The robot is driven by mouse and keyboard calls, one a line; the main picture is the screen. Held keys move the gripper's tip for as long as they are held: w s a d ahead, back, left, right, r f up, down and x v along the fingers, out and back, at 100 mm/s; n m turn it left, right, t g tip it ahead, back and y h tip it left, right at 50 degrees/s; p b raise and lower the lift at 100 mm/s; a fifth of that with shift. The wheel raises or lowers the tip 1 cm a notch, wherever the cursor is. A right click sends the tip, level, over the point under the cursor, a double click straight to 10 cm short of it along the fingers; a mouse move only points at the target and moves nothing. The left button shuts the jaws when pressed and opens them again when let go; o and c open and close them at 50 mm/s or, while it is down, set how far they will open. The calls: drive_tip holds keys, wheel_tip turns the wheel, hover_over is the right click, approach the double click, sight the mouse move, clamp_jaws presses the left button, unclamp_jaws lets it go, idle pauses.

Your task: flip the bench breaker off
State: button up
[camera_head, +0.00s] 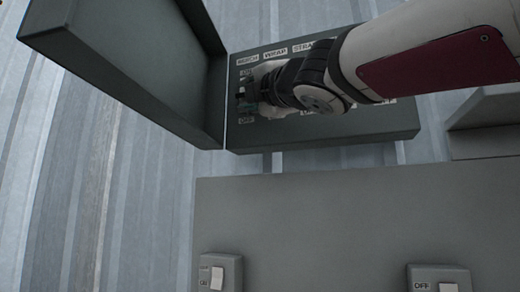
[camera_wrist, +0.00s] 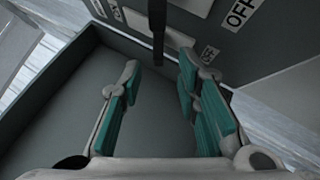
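A grey breaker panel (camera_head: 330,137) is on the ribbed wall, its door (camera_head: 130,62) swung open to the left. A row of labels runs along its top; the leftmost (camera_head: 248,60) is blurred but seems to read BENCH. My gripper (camera_head: 243,96) is at the panel's left side, below that label, and my arm hides most of the breakers. In the wrist view my gripper (camera_wrist: 156,100) is open, its teal-padded fingers apart with nothing clearly between them. Pale breaker plates (camera_wrist: 178,38) and an OFF label (camera_wrist: 240,14) lie beyond the fingers. Contact with a breaker cannot be told.
The open door stands close to my gripper's left. Below the panel is a large grey surface (camera_head: 350,210) with a left switch (camera_head: 218,272) and a right switch (camera_head: 440,279), the latter labelled OFF. A grey ledge (camera_head: 490,110) juts out at the right.

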drive_tip(key=shift+v, duration=2.15)
drive_tip(key=d+f+m+g+h, duration=0.3)
drive_tip(key=d+f+m+h, duration=0.9)
drive_tip(key=d+f+m, duration=0.6)
drive_tip(key=s+d+f+m+g+h, duration=0.1)
drive_tip(key=s+d+f+g, duration=0.15)
drive_tip(key=f, duration=0.35)
drive_tip(key=s+d+f+m+g, duration=0.1)
drive_tip(key=s+f+g, duration=0.15)
drive_tip(key=f, duration=0.35)
drive_tip(key=s+d+f+m+g+h, duration=0.1)
drive_tip(key=s+f, duration=0.2)
drive_tip(key=f, duration=0.3)
drive_tip(key=s+a+f+m+g+y, duration=0.25)
drive_tip(key=s+f+m+g, duration=0.6)
drive_tip(key=s+f, duration=1.3)
wheel_tip(320, 180, up, 38)
drive_tip(key=s+d+n+t+p, duration=0.1)
drive_tip(key=t+p, duration=0.1)
drive_tip(key=p, duration=3.2)
drive_tip(key=shift+s+y, duration=0.35)
drive_tip(key=shift+y, duration=0.1)
